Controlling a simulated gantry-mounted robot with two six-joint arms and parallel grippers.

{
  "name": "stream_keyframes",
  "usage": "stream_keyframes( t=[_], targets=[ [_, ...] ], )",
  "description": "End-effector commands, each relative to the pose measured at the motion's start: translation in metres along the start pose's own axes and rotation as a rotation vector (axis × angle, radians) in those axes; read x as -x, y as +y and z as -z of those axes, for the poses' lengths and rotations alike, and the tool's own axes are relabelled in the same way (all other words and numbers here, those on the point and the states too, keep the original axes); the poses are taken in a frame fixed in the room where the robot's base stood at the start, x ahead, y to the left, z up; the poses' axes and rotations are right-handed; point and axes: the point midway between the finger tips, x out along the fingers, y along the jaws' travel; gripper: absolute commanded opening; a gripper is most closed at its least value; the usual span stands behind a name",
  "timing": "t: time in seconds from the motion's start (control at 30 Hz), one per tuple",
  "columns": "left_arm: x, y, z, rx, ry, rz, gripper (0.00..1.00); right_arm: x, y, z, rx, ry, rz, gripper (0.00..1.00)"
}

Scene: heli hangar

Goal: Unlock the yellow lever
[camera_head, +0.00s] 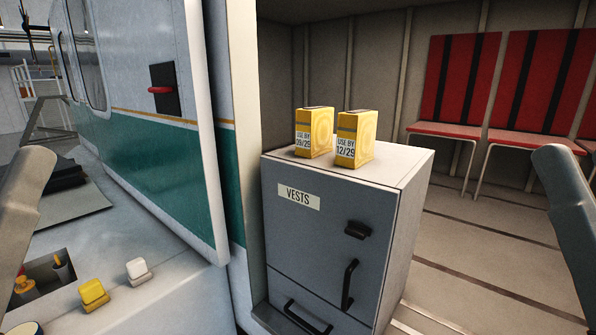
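No part is clearly recognisable as a yellow lever. A small yellow block-shaped piece (93,292) on a flat base sits on the pale surface at the lower left; I cannot tell whether it is the lever. A similar white piece (137,269) is just behind it to the right. A red handle (160,90) in a black recess is on the white and green door. Pale links of my arms show at the left and right edges, but both grippers are out of view.
A grey cabinet (317,243) labelled VESTS has black handles and a black latch (360,231). Two yellow boxes, one on the left (313,132) and one on the right (355,138), stand on it. Red seats (459,84) line the back wall. A recess (45,276) at lower left holds small items.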

Motion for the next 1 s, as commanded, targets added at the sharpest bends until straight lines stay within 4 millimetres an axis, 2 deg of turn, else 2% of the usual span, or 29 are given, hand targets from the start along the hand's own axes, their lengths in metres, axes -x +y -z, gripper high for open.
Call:
stream_keyframes(
  t=[0.03,0.2,0.3,0.4,0.53,1.0],
  targets=[
    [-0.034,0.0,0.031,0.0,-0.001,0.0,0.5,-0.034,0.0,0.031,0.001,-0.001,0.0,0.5],
    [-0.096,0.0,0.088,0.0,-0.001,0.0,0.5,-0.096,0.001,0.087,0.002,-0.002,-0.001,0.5],
    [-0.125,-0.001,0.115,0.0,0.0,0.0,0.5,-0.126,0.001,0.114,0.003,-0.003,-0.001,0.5],
    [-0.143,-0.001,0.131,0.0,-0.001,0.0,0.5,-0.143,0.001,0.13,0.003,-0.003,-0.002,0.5],
    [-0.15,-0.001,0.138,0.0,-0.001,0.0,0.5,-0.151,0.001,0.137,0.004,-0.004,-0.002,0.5],
    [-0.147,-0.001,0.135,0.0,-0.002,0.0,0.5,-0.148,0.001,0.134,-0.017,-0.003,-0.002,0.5]
  ],
)
